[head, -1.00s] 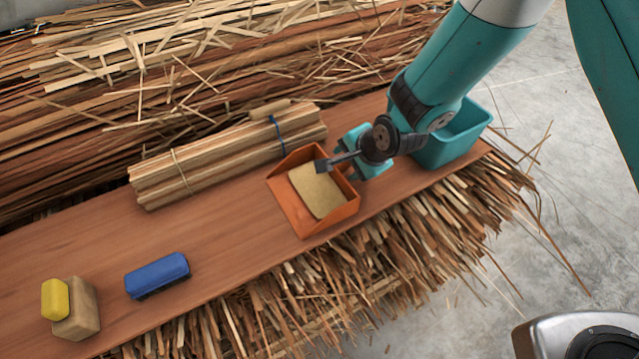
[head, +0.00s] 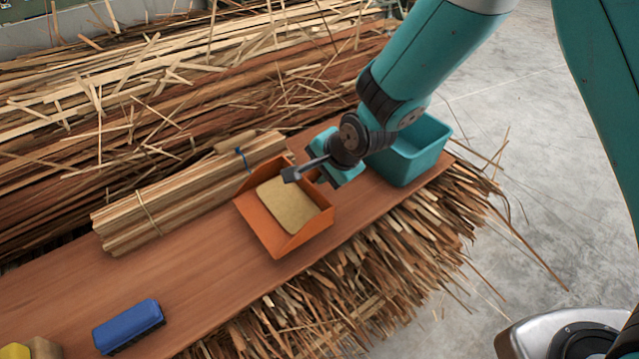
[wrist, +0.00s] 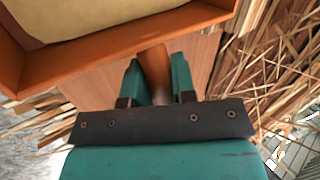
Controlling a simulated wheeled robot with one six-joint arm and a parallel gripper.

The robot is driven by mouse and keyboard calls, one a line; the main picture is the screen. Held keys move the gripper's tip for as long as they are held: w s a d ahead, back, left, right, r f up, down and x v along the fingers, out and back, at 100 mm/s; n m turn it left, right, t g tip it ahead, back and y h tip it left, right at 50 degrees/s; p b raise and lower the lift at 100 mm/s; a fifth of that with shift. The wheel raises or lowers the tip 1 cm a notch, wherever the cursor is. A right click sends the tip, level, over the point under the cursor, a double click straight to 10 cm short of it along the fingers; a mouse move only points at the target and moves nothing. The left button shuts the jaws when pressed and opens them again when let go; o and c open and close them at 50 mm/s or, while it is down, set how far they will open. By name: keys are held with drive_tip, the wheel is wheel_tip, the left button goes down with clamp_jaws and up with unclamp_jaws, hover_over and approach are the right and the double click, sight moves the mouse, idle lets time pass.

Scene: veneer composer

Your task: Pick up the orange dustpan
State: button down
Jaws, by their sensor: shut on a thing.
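The orange dustpan (head: 257,223) is at the middle of the wooden board in the head view, with a flat tan pad (head: 286,204) lying in it. Its rim also shows at the top of the wrist view (wrist: 120,48). My gripper (head: 318,170) is at the dustpan's right rear side. In the wrist view, my gripper's teal fingers (wrist: 155,80) are on either side of the brown-orange handle (wrist: 153,68) and shut on it. I cannot tell whether the dustpan touches the board or is slightly above it.
A teal bin (head: 412,160) stands at the board's right end. A tied bundle of strips (head: 185,195) lies behind the dustpan at left. A blue brush-like block (head: 128,325) and a yellow block (head: 14,352) are at front left. Loose strips surround the board (head: 190,280).

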wheel_tip(320, 180, up, 15)
drive_tip(key=shift+r+b, duration=0.2)
drive_tip(key=shift+b, duration=0.15)
